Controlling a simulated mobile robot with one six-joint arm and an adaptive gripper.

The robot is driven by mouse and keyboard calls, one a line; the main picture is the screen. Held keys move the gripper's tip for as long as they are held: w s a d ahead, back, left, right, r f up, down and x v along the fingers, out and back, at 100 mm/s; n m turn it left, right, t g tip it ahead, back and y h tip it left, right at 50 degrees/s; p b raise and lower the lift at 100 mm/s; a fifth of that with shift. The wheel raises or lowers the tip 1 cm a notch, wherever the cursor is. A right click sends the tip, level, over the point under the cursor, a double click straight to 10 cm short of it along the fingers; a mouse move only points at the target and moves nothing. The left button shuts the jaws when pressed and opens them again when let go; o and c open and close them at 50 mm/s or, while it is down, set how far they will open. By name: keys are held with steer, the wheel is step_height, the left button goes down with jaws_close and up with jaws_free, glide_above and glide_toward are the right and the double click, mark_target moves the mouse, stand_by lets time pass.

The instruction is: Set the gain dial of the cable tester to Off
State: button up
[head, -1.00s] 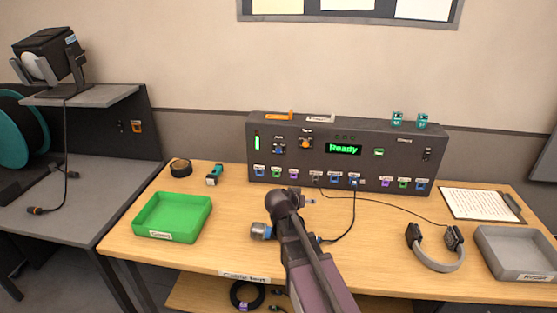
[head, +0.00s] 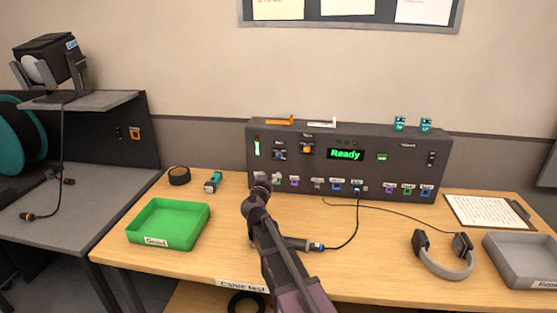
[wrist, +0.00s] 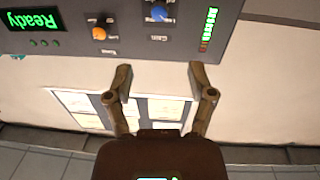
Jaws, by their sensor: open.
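The cable tester (head: 400,170) is a dark box at the back of the table, with a green "Ready" display (head: 346,154). Its front has a blue dial (head: 279,156) and an orange dial (head: 306,148); their labels are too small to read, so I cannot tell which is gain or where either points. The wrist view shows the tester upside down, with the blue dial (wrist: 158,12) and the orange dial (wrist: 99,33) near the top edge. My gripper (wrist: 160,74) is open and empty, its fingers apart from both dials. In the head view my arm partly hides the tester's lower left.
A green tray (head: 168,224) stands at left, with a tape roll (head: 179,175) and a teal-and-black item (head: 212,182) behind it. Headphones (head: 444,268), a grey tray (head: 520,260) and a clipboard (head: 487,211) are at right. A cable (head: 357,220) runs from the tester's front.

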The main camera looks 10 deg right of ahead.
mark_target(279, 156)
steer(key=x, duration=1.3)
steer(key=shift+w+d, duration=0.15)
steer(key=shift+w, duration=0.25)
jaws_close()
